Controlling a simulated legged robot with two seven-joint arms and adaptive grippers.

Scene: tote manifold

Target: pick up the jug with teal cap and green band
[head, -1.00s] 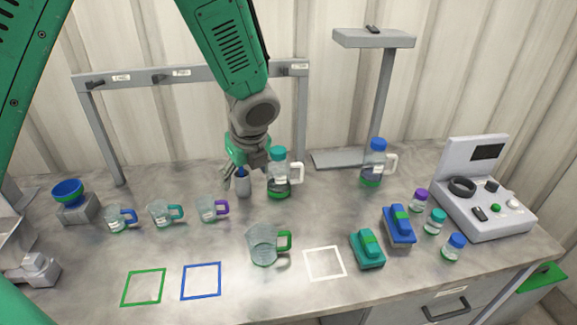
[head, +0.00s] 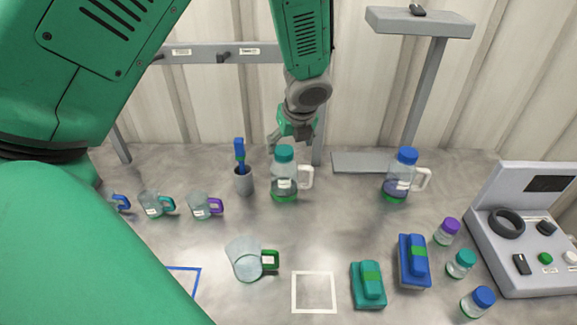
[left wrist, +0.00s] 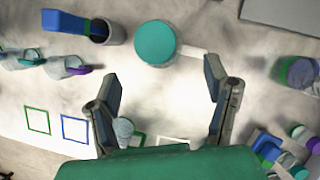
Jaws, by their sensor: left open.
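The jug with teal cap and green band (head: 284,177) stands upright on the bench, its white handle to the right. In the left wrist view its round teal cap (left wrist: 155,43) shows from above, just beyond the fingertips. My left gripper (head: 290,140) is above and behind the jug in the head view, apart from it. In the left wrist view my left gripper (left wrist: 165,85) is open with nothing between its fingers. A similar jug with a blue cap and green band (head: 405,178) stands to the right. My right gripper is not in view.
A grey cup with a blue-handled tool (head: 243,178) stands close left of the jug. A green-handled beaker (head: 246,260) is in front. Teal and blue blocks (head: 368,284), small capped jars (head: 461,263) and a control panel (head: 530,235) lie right. A rail (head: 215,53) runs behind.

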